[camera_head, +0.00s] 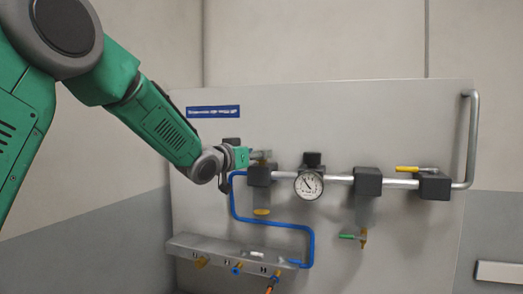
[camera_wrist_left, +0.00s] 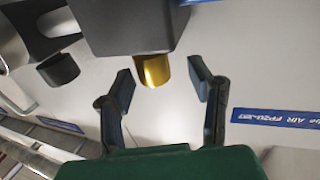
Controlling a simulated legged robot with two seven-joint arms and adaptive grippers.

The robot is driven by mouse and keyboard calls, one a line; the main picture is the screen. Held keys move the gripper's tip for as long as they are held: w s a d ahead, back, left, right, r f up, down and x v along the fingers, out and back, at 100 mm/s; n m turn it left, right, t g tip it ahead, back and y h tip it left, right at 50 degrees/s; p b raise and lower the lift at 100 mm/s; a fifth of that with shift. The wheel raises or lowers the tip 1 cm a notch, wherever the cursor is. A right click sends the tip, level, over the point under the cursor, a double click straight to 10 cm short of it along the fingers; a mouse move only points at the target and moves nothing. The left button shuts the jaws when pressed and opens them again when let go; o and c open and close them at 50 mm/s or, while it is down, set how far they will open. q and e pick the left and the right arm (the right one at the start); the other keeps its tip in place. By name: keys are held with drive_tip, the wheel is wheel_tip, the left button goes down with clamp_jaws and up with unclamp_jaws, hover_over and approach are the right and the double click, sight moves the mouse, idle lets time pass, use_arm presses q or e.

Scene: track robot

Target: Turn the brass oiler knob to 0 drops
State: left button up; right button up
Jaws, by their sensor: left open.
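The brass oiler knob (camera_wrist_left: 154,70) shows in the left wrist view as a short gold cylinder against the oiler's dark block (camera_wrist_left: 130,25). In the head view the oiler block (camera_head: 261,176) hangs on the pipe at the left, and its knob (camera_head: 262,155) is small and partly hidden on top. My left gripper (camera_head: 247,157) is beside the knob, at its left. In the wrist view my left gripper (camera_wrist_left: 161,76) is open, with one dark finger on each side of the knob and a visible gap to both. Drop marks on the knob cannot be read. My right gripper is not seen.
A gauge (camera_head: 309,185) with a black knob (camera_head: 312,159) sits right of the oiler. A yellow-handled valve (camera_head: 408,169) is farther right. A blue hose (camera_head: 262,222) loops down to a grey manifold (camera_head: 220,250). A blue label (camera_head: 213,112) is on the panel.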

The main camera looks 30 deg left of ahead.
use_arm(q)
drive_tip(key=shift+w+a, duration=0.15)
drive_tip(key=shift+w, duration=0.75)
drive_tip(key=shift+d+r, duration=0.15)
drive_tip(key=shift+d, duration=0.5)
drive_tip(key=shift+c, duration=0.4)
drive_tip(key=c, duration=0.6)
clamp_jaws()
drive_tip(key=shift+a, duration=0.3)
drive_tip(key=shift+f, duration=0.2)
drive_tip(key=shift+d+f+n+y+b, duration=0.15)
drive_tip(key=shift+n+y+b, duration=0.45)
drive_tip(key=shift+y+b, duration=0.5)
drive_tip(key=shift+b, duration=0.4)
drive_tip(key=shift+n, duration=0.3)
